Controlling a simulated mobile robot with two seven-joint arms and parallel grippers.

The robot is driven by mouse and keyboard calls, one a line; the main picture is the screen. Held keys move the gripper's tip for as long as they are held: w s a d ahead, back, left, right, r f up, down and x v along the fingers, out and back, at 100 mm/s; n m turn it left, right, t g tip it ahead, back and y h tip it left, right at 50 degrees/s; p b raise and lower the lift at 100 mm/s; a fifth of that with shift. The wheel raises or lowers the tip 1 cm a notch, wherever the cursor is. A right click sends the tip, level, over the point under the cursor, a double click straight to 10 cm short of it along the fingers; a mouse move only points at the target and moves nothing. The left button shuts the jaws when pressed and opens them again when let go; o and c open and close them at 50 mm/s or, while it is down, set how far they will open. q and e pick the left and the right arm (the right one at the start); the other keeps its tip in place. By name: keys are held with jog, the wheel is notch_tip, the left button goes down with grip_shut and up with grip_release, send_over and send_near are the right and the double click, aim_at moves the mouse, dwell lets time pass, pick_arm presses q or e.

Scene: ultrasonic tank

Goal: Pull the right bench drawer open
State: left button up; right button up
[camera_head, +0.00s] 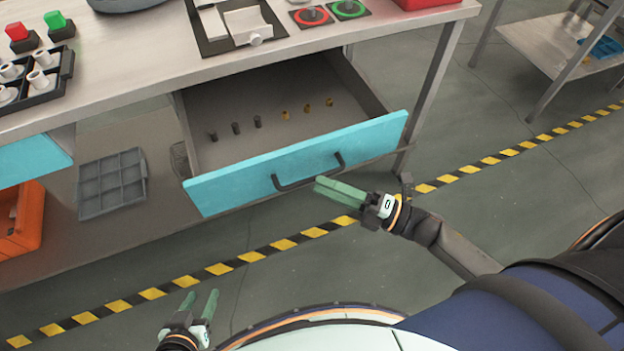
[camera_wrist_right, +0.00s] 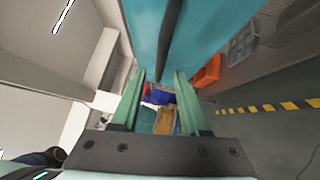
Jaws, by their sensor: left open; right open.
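The right bench drawer (camera_head: 225,190) stands pulled out from under the bench, with a turquoise front and a dark bar handle (camera_head: 309,176). Inside it lie several small dark pegs (camera_head: 236,128) and several small brass pieces (camera_head: 307,108). My right gripper (camera_head: 318,187) is open just in front of the handle's right end, apparently apart from it. In the right wrist view, the open fingers (camera_wrist_right: 154,100) point toward the turquoise front, and the dark handle (camera_wrist_right: 172,40) passes beyond the tips. My left gripper (camera_head: 203,301) is open and empty, low in the head view, away from the bench.
The bench top (camera_head: 130,60) holds a black tray of white parts (camera_head: 40,80) and red and green buttons (camera_head: 53,20). A grey divided tray (camera_head: 112,182) and an orange bin (camera_head: 22,222) sit below at left. Yellow-black tape (camera_head: 250,257) crosses the open floor.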

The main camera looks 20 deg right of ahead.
pick_arm(q)
jog(key=shift+w+d+b, duration=0.2)
jog(key=shift+d+b, duration=0.1)
jog(key=shift+d, duration=0.1)
pick_arm(e)
jog(key=v, duration=0.8)
pick_arm(q)
notch_tip(320, 180, up, 8)
jog(key=s+a+p, duration=0.1)
jog(key=a+p, duration=0.1)
jog(key=p, duration=0.7)
jog(key=shift+s+a+f+p, duration=0.15)
jog(key=shift+a+f+p, duration=0.1)
jog(key=shift+a+p, duration=0.1)
pick_arm(e)
jog(key=s+a+f+m+g+h, duration=0.1)
jog(key=m+h, duration=0.5)
jog(key=m, duration=0.7)
jog(key=s+a+f+m+g+h, duration=0.2)
jog(key=a+f+m+g+h, duration=0.1)
jog(key=m, duration=1.1)
jog(key=a+f+h, duration=0.1)
jog(key=h, duration=0.1)
jog(key=shift+s+a+f+h, duration=0.2)
jog(key=shift+s+f+h, duration=0.15)
jog(key=shift+h, duration=0.05)
